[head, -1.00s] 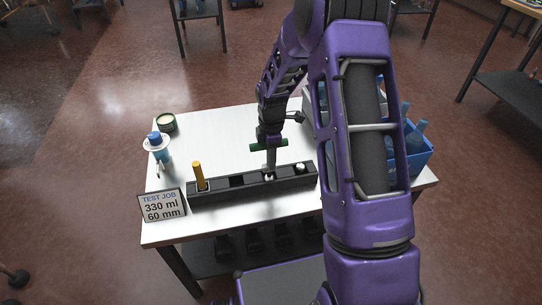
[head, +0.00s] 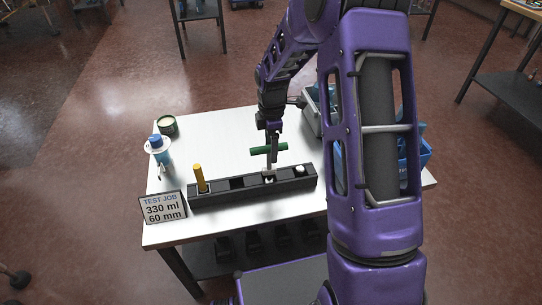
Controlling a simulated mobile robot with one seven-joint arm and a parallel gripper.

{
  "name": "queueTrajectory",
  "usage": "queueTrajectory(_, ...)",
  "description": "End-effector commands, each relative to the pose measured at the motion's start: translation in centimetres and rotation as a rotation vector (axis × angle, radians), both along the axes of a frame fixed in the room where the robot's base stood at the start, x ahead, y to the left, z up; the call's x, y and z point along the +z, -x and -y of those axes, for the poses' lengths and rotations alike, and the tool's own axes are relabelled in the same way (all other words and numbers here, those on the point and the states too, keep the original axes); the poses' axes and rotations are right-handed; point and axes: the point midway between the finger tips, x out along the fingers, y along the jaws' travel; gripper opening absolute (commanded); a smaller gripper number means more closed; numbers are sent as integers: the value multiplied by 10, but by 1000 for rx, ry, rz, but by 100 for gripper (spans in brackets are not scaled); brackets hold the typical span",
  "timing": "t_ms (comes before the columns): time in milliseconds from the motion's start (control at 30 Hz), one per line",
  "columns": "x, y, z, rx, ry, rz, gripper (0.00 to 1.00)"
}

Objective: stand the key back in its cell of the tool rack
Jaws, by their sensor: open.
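The key has a green crossbar handle (head: 259,151) and a pale grey shaft (head: 268,167). It stands roughly upright with its lower end in a cell of the long dark tool rack (head: 215,197), right of the rack's middle. Whether it is fully seated cannot be told. My gripper (head: 274,153) is open at the handle, pointing down and covering part of it. Whether a finger still touches the handle is too small to tell.
A yellow-handled tool (head: 199,177) stands in the rack's left end, and a white-topped piece (head: 300,169) sits near its right end. A blue-capped bottle (head: 157,150), a tin (head: 167,125) and a sign (head: 163,208) are at left. Blue bins (head: 418,160) stand right.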

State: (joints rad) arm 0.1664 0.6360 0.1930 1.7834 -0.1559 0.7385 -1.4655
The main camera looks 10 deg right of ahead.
Motion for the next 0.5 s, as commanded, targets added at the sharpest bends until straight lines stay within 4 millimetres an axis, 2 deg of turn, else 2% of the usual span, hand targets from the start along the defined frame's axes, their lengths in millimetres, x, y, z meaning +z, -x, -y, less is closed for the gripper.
queueTrajectory(33,17,-1,1,-1,0,5,70)
queueTrajectory(200,58,-1,1,-1,0,4,70)
queueTrajectory(400,96,-1,1,1,0,4,70)
queueTrajectory(500,106,-1,1,1,0,2,70)
